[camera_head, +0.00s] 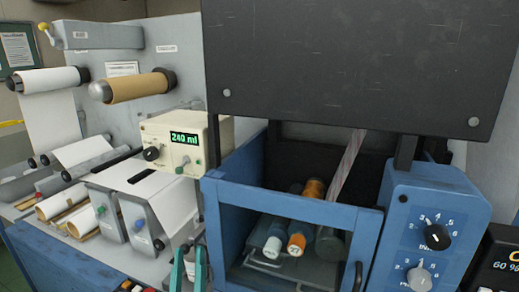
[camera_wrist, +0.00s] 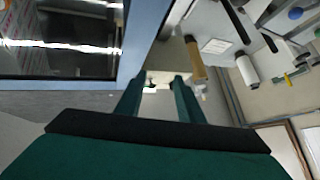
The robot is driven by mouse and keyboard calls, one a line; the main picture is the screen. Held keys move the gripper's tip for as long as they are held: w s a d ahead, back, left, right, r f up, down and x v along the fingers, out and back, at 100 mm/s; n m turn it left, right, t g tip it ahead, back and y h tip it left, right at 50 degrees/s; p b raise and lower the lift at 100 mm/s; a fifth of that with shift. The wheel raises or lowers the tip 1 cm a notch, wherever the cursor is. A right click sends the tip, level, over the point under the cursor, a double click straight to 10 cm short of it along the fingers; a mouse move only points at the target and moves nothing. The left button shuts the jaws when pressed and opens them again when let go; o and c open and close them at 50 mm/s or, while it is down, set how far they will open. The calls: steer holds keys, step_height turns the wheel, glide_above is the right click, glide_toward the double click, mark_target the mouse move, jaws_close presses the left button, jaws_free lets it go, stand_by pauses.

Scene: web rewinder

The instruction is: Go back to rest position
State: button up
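My gripper (camera_head: 189,262) shows at the bottom of the head view, in front of the machine and left of the blue-framed box. In the wrist view my gripper (camera_wrist: 160,80) has two dark green fingers standing apart. Nothing shows held between them. The green body of the gripper fills the lower part of the wrist view. The rest of my arm is out of the head view.
The blue-framed box (camera_head: 290,206) has a window with rollers inside, close right of my gripper. A blue knob panel (camera_head: 432,215) stands further right. A cream meter (camera_head: 170,130) reads about 240. A brown roll (camera_head: 138,87) and white roll (camera_head: 50,79) sit at left.

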steer(key=s+d+f+g, duration=0.2)
steer(key=s+d+f, duration=0.15)
steer(key=f, duration=0.35)
steer(key=s+d+f+g, duration=0.2)
steer(key=s+f, duration=0.2)
steer(key=f, duration=0.3)
steer(key=s+d+f+g, duration=0.1)
steer(key=s+d+f, duration=0.25)
steer(key=f, duration=0.45)
steer(key=s+d+f+m+g+h, duration=0.1)
steer(key=s+d+f+m+g, duration=0.1)
steer(key=s, duration=1)
steer(key=s+d+f+m+g+h, duration=0.2)
steer(key=s+d, duration=0.5)
steer(key=s, duration=0.6)
step_height(320, 180, down, 2)
steer(key=shift+m, duration=0.5)
steer(key=shift+s, duration=0.15)
steer(key=shift+c, duration=0.5)
